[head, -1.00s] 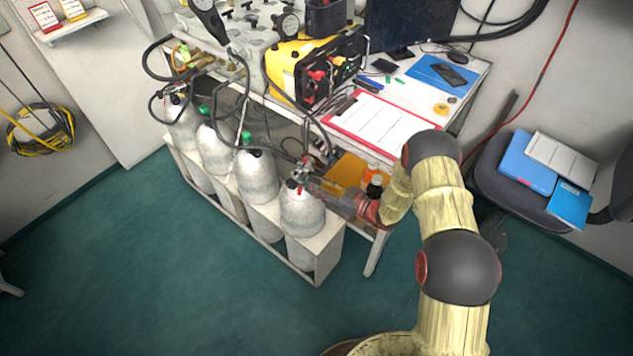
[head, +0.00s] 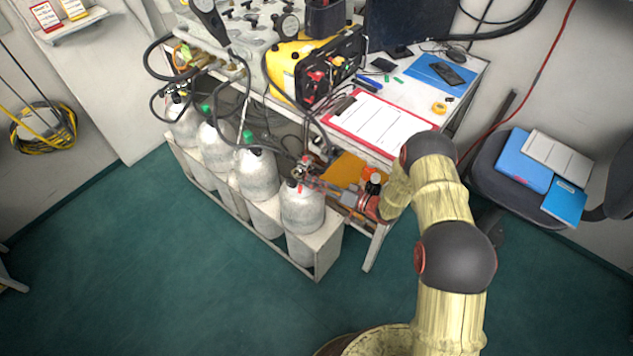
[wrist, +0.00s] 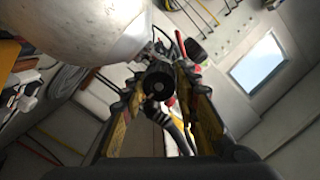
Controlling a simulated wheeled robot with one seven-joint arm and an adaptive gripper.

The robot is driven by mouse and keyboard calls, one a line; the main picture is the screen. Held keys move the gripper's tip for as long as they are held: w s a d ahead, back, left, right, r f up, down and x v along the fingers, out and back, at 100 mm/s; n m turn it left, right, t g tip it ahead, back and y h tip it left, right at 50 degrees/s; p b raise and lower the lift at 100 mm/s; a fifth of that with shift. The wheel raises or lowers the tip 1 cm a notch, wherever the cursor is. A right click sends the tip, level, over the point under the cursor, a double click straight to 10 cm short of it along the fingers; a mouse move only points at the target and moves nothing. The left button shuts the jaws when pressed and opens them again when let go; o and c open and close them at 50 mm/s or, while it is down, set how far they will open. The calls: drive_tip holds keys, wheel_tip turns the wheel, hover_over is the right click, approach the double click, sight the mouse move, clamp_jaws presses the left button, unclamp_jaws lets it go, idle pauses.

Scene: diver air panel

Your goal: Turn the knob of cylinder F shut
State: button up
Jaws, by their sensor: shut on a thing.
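The pale cylinder (head: 303,211) at the near right end of the row stands upright in the rack, its valve on top. No letter F is readable on it. My gripper (head: 308,177) reaches in from the right at that valve. In the wrist view the white cylinder body (wrist: 85,28) fills the upper left. A round black knob (wrist: 157,84) sits between the two fingers, and my gripper (wrist: 158,78) is closed around it. In the head view the knob is hidden by the fingers and valve.
Several more cylinders (head: 257,174) stand in the white rack (head: 328,250) to the left, with black hoses above. The desk (head: 440,104) with a red clipboard (head: 380,122) is just behind my gripper. The green floor in front is clear.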

idle(0.4)
drive_tip(key=o, duration=1.2)
drive_tip(key=shift+c, duration=0.2)
drive_tip(key=v, duration=1.2)
drive_tip(key=shift+w, duration=0.1)
